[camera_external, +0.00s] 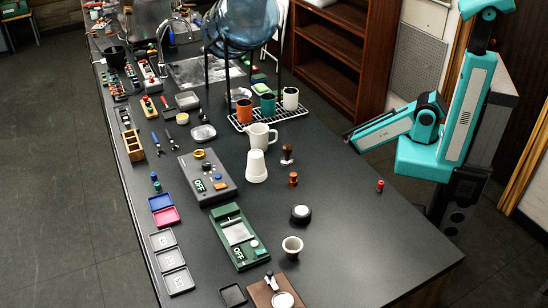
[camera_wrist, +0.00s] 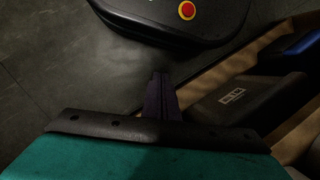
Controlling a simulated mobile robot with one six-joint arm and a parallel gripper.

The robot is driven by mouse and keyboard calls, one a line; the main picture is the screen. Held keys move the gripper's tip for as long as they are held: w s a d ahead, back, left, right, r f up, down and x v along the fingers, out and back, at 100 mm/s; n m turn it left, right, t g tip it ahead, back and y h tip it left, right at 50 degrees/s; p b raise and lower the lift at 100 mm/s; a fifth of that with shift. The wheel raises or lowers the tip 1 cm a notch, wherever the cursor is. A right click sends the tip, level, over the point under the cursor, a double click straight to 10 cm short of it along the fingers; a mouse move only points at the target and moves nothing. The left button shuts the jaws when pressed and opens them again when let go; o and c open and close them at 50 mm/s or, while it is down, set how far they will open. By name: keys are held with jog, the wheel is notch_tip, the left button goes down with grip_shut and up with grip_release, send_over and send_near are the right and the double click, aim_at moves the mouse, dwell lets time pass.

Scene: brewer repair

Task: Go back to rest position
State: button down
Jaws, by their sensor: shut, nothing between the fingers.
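My gripper (camera_wrist: 161,78) shows in the wrist view as dark fingers held together, with nothing between them. Below the fingers is the dark and teal housing of my wrist. In the external view my teal arm is folded at the right, beside the counter (camera_external: 350,235). Its lower link reaches left to near the counter's right edge. The fingers are too small and dark there to make out clearly. Nothing is held.
A wooden shelf (camera_external: 335,50) stands behind.

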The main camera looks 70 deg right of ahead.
jog(key=s+r+m+g+h+p, duration=0.1)
jog(key=s+r+p, duration=0.3)
jog(key=s+r, duration=0.4)
jog(key=shift+s+a+m+g+h+p, duration=0.3)
jog(key=shift+s+a+g+p, duration=0.25)
jog(key=shift+g, duration=0.25)
jog(key=shift+d, duration=0.1)
